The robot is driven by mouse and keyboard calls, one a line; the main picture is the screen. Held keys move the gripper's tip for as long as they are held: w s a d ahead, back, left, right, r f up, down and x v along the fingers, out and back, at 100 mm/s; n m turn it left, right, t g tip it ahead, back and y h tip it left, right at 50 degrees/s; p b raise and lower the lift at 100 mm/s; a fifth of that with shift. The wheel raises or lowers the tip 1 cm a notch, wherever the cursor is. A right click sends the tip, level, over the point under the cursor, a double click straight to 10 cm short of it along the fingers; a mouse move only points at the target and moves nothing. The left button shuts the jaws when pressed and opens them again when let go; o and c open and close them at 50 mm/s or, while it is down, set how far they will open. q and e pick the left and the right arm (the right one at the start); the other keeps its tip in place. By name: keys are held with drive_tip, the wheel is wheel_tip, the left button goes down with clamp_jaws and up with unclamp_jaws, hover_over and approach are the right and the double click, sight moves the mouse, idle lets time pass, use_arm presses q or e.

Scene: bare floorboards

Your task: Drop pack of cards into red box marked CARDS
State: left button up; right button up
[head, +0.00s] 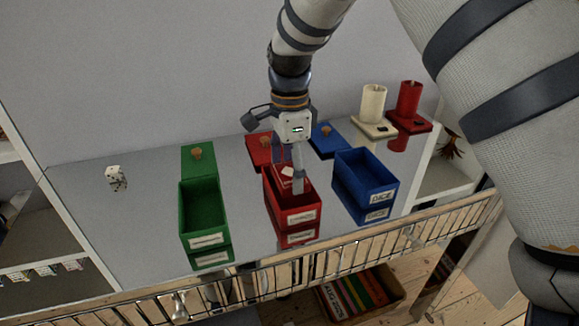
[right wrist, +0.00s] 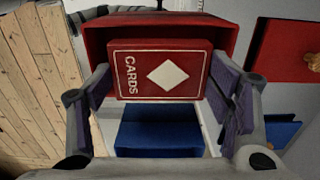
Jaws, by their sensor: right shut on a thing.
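The red pack of cards (right wrist: 135,72), with a white diamond and the word CARDS, is between the two fingers of my right gripper (right wrist: 160,95). In the head view the right gripper (head: 293,180) points down at the open red box (head: 292,217), which has a white label on its front. The pack (head: 286,172) shows partly behind a finger there, at the box's opening. In the right wrist view the red box (right wrist: 95,40) frames the pack from behind. I cannot tell how far the pack is below the rim. My left gripper is not in view.
An open green box (head: 203,207) stands left and an open blue box (head: 365,183) right. Green (head: 199,160), red (head: 258,150) and blue (head: 328,139) lids lie behind. Cream (head: 372,103) and red (head: 408,98) cups stand back right. A white die (head: 115,178) lies far left.

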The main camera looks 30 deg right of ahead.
drive_tip(key=o, duration=1.2)
drive_tip(key=shift+o, duration=0.2)
wheel_tip(320, 180, up, 12)
